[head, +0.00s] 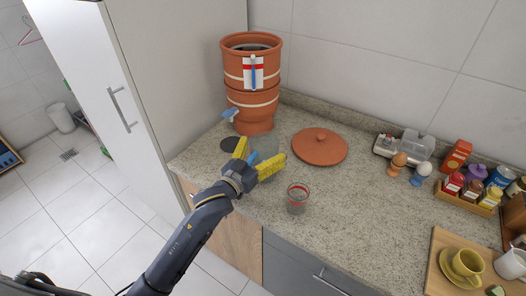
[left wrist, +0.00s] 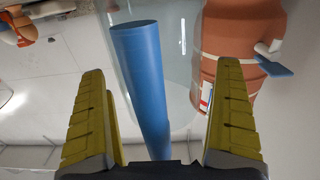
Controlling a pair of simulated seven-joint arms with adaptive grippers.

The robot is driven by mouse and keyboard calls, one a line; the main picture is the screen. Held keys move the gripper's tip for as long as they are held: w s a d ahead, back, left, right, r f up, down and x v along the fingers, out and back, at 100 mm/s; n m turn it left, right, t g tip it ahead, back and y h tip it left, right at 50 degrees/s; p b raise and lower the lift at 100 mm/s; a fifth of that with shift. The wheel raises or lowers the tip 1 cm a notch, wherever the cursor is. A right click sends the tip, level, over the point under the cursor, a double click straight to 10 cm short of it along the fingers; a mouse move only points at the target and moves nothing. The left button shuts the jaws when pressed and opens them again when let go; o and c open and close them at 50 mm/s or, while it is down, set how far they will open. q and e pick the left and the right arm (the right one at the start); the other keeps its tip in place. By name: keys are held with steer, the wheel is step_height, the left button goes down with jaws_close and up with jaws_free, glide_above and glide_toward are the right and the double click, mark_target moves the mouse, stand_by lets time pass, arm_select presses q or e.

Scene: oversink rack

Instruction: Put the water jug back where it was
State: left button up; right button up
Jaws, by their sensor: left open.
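The water jug (head: 267,149) is clear, with a blue handle, and stands on the counter in front of the clay water filter. My left gripper hides much of it in the head view. In the left wrist view its blue handle (left wrist: 144,85) runs between my fingers, with the clear body (left wrist: 186,70) behind it. My left gripper (head: 256,157) is open, its yellow fingers on either side of the handle with gaps showing. It also shows in the left wrist view (left wrist: 160,85). My right gripper is not in view.
The terracotta filter (head: 252,85) with a blue tap stands behind. Its lid (head: 320,147) lies to the right. A dark round mat (head: 229,145) is at the left, and a red-rimmed glass (head: 297,198) stands in front. Egg cups, spices and a cup tray (head: 445,245) fill the right.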

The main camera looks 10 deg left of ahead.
arm_select(q)
steer(key=v, duration=1.2)
